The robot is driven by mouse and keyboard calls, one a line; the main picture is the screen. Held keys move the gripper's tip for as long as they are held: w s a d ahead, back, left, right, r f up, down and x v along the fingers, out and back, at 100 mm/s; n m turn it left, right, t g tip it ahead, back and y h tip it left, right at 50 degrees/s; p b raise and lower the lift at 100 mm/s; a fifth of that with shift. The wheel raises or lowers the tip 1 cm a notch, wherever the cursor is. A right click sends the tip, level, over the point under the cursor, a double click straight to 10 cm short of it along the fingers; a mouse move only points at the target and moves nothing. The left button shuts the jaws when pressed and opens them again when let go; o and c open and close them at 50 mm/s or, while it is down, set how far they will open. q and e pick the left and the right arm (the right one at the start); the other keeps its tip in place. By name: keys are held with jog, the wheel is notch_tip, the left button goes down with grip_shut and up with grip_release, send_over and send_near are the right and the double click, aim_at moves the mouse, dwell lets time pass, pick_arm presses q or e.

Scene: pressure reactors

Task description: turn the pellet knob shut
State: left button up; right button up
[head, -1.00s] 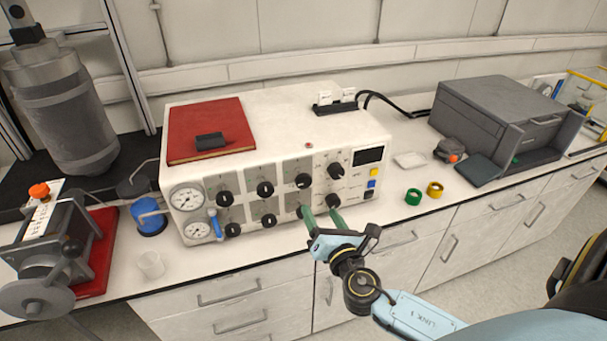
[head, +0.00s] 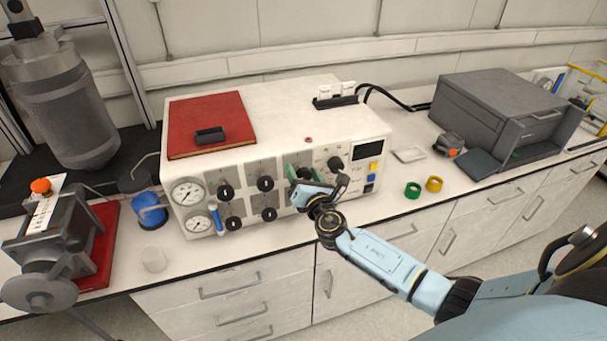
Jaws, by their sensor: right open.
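The white control box (head: 272,111) stands on the counter with dark round knobs on its front panel. The labels are too small to read, so I cannot tell which knob is the pellet knob. Visible knobs include upper left (head: 225,192), upper middle (head: 265,184), upper right (head: 335,163) and lower middle (head: 268,214). My left gripper is not in view.
Two gauges (head: 187,193) and a blue handle (head: 216,219) are at the panel's left. A red book (head: 210,123) lies on the box. A clear cup (head: 153,259) stands at front left.

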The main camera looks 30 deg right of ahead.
jog(key=c, duration=1)
jog(key=shift+o, duration=0.2)
